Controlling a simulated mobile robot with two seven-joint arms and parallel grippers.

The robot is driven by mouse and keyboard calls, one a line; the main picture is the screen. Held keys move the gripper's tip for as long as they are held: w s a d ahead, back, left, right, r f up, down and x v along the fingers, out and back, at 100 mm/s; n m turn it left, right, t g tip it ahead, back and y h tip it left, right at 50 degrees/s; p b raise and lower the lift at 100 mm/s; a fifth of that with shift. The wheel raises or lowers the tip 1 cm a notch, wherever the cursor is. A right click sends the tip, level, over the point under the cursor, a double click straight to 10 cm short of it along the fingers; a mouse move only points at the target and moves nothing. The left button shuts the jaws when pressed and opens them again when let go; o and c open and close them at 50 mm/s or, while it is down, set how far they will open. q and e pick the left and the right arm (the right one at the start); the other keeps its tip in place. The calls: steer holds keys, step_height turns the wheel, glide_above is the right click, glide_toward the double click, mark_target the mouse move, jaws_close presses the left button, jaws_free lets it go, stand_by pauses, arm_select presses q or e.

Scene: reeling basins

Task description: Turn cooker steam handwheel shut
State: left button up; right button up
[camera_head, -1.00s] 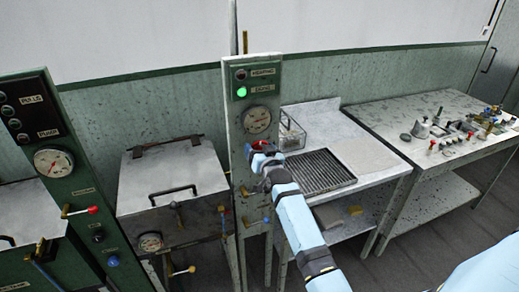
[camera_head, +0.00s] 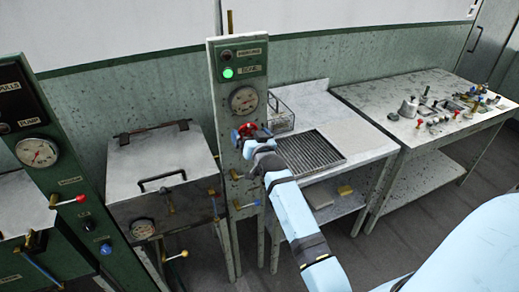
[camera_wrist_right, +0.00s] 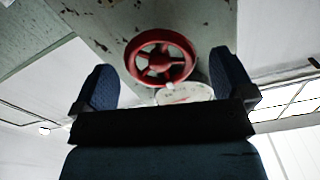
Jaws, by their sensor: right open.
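The red handwheel (camera_head: 248,128) is on the front of the narrow green-grey panel (camera_head: 222,95), just below a round gauge (camera_head: 244,100). My right gripper (camera_head: 250,138) is in front of it and hides part of it. In the right wrist view the spoked handwheel (camera_wrist_right: 160,43) shows between the two dark fingers of my right gripper (camera_wrist_right: 162,68), one finger on each side with gaps. The gripper is open and empty. I cannot tell how far the wheel is from the fingertips. My left gripper is not in view.
A lidded metal basin (camera_head: 160,155) stands left of the panel, with small valves below. A green control panel (camera_head: 62,175) is further left. Right of the panel are a bench with a dark grate (camera_head: 312,153) and a table (camera_head: 385,108) with several small fittings.

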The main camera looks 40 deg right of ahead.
steer(key=b+v, duration=0.1)
steer(key=v, duration=1)
steer(key=shift+s+b, duration=0.3)
steer(key=shift+b, duration=0.1)
steer(key=s+a+f+n+g+y, duration=0.3)
steer(key=s+a+f+n, duration=0.1)
steer(key=s+a+f, duration=0.6)
steer(key=s+a+f+n+g+y, duration=0.3)
steer(key=s+a+f, duration=0.7)
steer(key=s+f, duration=0.4)
steer(key=shift+s+a+n+y, duration=0.25)
steer(key=shift+n+y, duration=0.35)
steer(key=shift+y, duration=0.2)
steer(key=shift+d+f, duration=0.1)
